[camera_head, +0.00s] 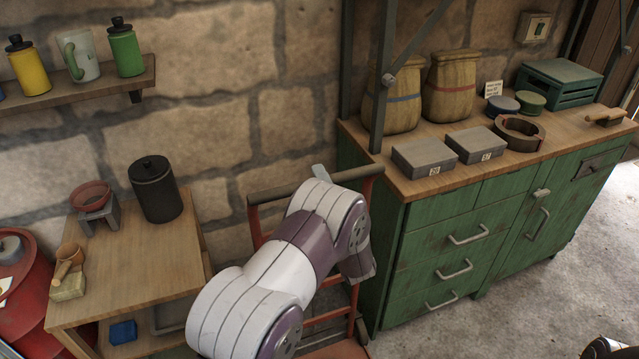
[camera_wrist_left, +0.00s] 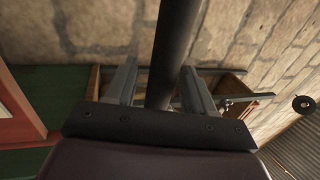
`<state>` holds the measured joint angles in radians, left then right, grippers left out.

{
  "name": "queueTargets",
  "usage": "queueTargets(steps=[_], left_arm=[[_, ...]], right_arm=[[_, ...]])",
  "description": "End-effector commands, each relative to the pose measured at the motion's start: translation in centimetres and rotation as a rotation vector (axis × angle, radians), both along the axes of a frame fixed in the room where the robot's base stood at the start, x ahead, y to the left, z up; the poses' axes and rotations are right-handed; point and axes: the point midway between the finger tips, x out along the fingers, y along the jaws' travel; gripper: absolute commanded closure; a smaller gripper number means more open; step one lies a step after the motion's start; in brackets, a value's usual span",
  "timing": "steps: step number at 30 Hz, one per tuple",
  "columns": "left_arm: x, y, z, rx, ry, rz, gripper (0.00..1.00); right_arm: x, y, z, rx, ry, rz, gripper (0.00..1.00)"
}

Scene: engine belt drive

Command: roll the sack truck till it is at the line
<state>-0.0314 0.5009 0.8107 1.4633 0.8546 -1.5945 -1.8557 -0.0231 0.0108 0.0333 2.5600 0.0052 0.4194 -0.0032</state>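The sack truck (camera_head: 254,222) has a red-orange frame with a dark bar handle (camera_head: 275,193) across its top. It stands against the wall between the small wooden table and the green cabinet, partly hidden by my left arm. My left gripper (camera_head: 319,171) is at the handle, mostly hidden behind my wrist in the head view. In the left wrist view, the dark bar (camera_wrist_left: 174,45) runs between the two spread fingers of the left gripper (camera_wrist_left: 158,82), with gaps visible beside it. No floor line is visible.
The green cabinet (camera_head: 455,240) stands close on the right, with tins and sacks on top. The wooden table (camera_head: 130,275) stands close on the left, beside a red drum (camera_head: 30,290). Open concrete floor (camera_head: 540,300) shows at the lower right.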

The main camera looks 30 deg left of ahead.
Motion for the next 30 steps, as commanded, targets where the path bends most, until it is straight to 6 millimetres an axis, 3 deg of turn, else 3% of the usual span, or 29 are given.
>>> queueTargets(steps=[10,21,30], left_arm=[[-0.5,-0.7,-0.2,0.0,-0.001,-0.001,0.47],[-6.2,-7.5,-2.7,0.0,0.0,-0.005,0.47],[-8.0,-9.4,-3.3,0.001,-0.001,0.0,0.47]], right_arm=[[0.0,0.0,-0.2,0.0,0.0,0.0,0.57],[0.0,0.0,-1.2,0.0,0.0,0.0,0.57],[0.0,0.0,-1.4,0.0,0.0,0.0,0.57]])
